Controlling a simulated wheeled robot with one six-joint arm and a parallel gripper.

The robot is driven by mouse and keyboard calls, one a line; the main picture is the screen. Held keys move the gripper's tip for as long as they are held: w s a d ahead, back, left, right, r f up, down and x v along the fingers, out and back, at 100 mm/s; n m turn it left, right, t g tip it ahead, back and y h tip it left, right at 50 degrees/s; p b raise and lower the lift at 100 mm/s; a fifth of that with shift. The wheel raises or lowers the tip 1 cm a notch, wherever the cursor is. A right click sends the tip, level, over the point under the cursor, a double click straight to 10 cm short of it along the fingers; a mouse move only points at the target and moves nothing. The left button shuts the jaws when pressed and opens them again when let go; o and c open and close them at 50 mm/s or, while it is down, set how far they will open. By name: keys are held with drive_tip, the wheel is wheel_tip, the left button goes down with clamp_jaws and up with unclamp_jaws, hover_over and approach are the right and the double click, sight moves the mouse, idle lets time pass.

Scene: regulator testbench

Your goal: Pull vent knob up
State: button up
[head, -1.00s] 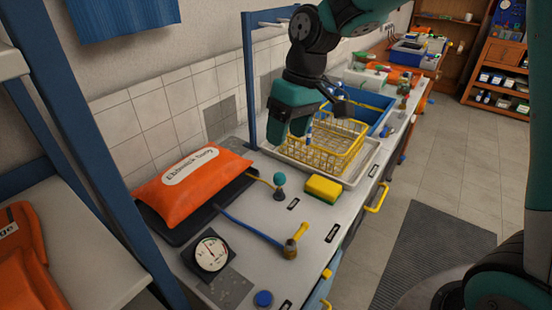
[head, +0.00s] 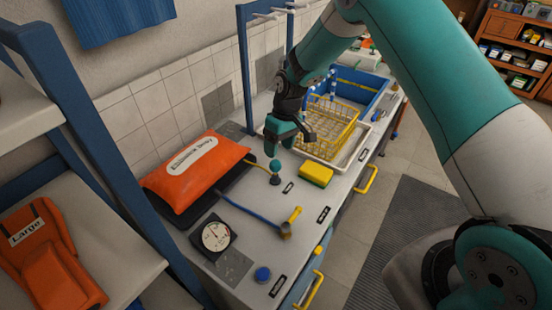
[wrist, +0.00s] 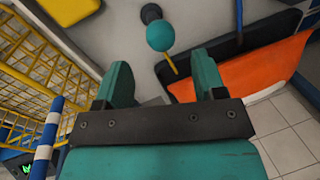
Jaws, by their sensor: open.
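The vent knob, a teal ball on a short dark stem, stands upright on the bench (head: 275,166). It also shows in the wrist view at the top centre (wrist: 161,36). My gripper (head: 284,147) is open and empty, just above and behind the knob in the head view. In the wrist view my gripper (wrist: 161,68) has its two teal fingers spread, and the knob lies beyond the tips, roughly between their lines. No contact with the knob shows.
An orange buoy bag (head: 193,172) lies on a black tray left of the knob. A yellow wire basket (head: 325,128), a yellow sponge (head: 316,174), a yellow-handled valve (head: 291,222), a gauge (head: 214,236) and a blue knob (head: 262,273) are nearby. Blue shelf posts stand at left.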

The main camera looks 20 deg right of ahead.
sight(277, 161)
drive_tip(key=p+x, duration=0.1)
drive_tip(key=x, duration=0.5)
drive_tip(key=shift+s+f, duration=0.1)
drive_tip(key=shift+f, duration=0.05)
drive_tip(key=shift+c, duration=0.5)
